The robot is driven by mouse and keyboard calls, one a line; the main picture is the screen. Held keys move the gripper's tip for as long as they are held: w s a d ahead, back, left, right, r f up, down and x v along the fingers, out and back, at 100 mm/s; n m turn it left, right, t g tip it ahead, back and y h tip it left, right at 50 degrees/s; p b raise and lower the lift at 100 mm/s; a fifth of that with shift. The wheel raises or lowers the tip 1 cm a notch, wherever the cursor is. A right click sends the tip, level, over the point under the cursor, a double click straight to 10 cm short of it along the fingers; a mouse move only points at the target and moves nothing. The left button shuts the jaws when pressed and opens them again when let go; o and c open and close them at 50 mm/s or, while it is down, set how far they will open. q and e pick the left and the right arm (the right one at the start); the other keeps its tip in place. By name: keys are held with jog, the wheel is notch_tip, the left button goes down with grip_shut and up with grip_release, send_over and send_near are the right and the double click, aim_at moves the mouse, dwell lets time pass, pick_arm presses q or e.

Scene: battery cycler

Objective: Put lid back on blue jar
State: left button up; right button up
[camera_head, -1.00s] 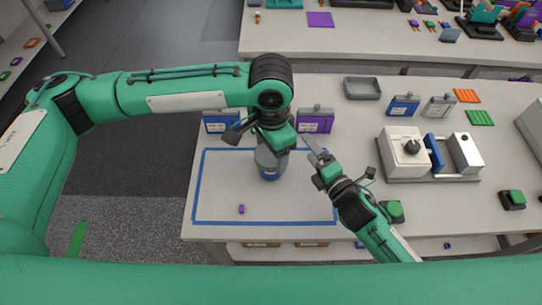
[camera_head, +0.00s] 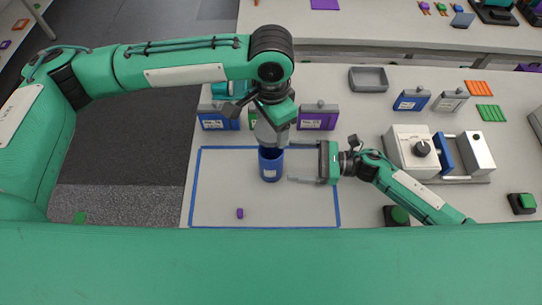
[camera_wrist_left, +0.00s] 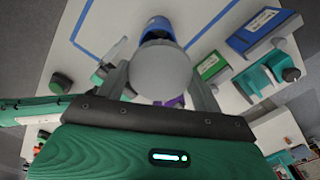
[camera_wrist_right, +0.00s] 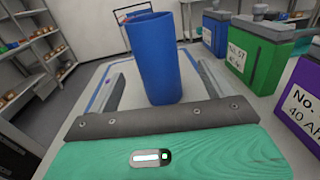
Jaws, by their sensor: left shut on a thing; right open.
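The blue jar (camera_head: 270,170) stands upright inside the blue tape outline on the table. My left gripper (camera_head: 268,132) is above it, shut on the grey round lid (camera_wrist_left: 160,72). In the left wrist view the lid hides part of the jar (camera_wrist_left: 157,27). My right gripper (camera_head: 300,164) is open just right of the jar, its fingers pointing left towards it. In the right wrist view the jar (camera_wrist_right: 155,60) shows between the two spread fingers; I cannot tell whether they touch it. The gap between lid and jar rim is hard to judge.
A small purple piece (camera_head: 240,213) lies inside the tape outline. Blue (camera_head: 218,120) and purple (camera_head: 317,117) battery boxes stand behind the jar, with a green one (camera_wrist_right: 255,50) between. A grey tray (camera_head: 368,79) and a white machine (camera_head: 412,152) are to the right.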

aim_at(271, 162)
pick_arm(q)
jog(key=shift+s+r, duration=0.15)
jog(key=shift+s, duration=0.2)
pick_arm(e)
jog(key=shift+s+r, duration=0.1)
jog(key=shift+s, duration=0.25)
pick_arm(q)
jog(key=shift+w, duration=0.2)
pick_arm(e)
jog(key=shift+w+a, duration=0.2)
jog(key=shift+a, duration=0.25)
jog(key=a, duration=0.6)
jog(key=shift+w+a, duration=0.2)
jog(key=shift+a, duration=0.05)
pick_arm(q)
jog(key=shift+s, duration=0.1)
pick_arm(e)
jog(key=c, duration=1.5)
pick_arm(q)
jog(key=shift+f, duration=2.55)
pick_arm(e)
jog(key=shift+o, duration=0.2)
pick_arm(q)
jog(key=shift+f, duration=0.1)
jog(key=shift+f, duration=0.8)
jog(key=shift+f, duration=0.55)
